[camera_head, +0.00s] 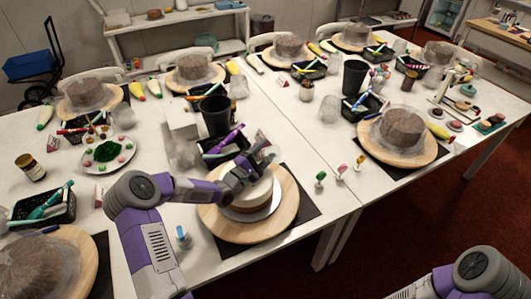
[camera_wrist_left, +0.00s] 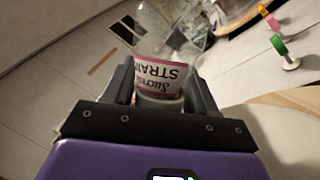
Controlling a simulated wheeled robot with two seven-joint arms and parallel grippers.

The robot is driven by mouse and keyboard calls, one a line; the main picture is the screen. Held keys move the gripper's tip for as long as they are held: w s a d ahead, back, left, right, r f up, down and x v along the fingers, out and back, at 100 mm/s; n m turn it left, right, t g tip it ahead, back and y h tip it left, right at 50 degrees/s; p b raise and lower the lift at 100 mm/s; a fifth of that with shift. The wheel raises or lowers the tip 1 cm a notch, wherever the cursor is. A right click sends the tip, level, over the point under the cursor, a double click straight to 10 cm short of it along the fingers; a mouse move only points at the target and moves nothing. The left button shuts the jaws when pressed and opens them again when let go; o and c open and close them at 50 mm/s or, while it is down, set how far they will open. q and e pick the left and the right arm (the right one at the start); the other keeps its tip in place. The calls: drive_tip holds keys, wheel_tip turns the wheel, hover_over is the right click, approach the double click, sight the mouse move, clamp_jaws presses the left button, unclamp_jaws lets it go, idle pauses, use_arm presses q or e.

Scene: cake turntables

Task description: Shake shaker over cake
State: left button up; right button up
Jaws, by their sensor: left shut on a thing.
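In the left wrist view my left gripper (camera_wrist_left: 160,92) is shut on the shaker (camera_wrist_left: 160,76), a clear container with a white and pink label whose printing appears upside down. In the head view the shaker is hard to make out among the dark fingers and clutter. The turntable's pale edge shows at the right of the wrist view (camera_wrist_left: 295,108). My right arm shows at the lower right; its gripper is out of view.
A black basket (camera_head: 222,152) of tools and a dark cup (camera_head: 214,115) stand just behind the cake. Small coloured stamps (camera_head: 320,178) stand to its right. Another turntable (camera_head: 418,158) with a wrapped cake is further right. The white table between them is mostly clear.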

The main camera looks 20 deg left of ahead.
use_arm(q)
drive_tip(key=shift+r+n, duration=0.1)
drive_tip(key=shift+n, duration=0.3)
drive_tip(key=shift+d+r, duration=0.1)
drive_tip(key=shift+d+r, duration=0.2)
drive_tip(key=shift+d, duration=0.05)
drive_tip(key=shift+a+f, duration=0.35)
drive_tip(key=shift+a, duration=0.05)
drive_tip(key=shift+r+n+t+y, duration=0.15)
drive_tip(key=shift+n+t+y, duration=0.15)
drive_tip(key=shift+n, duration=0.2)
drive_tip(key=shift+r, duration=0.1)
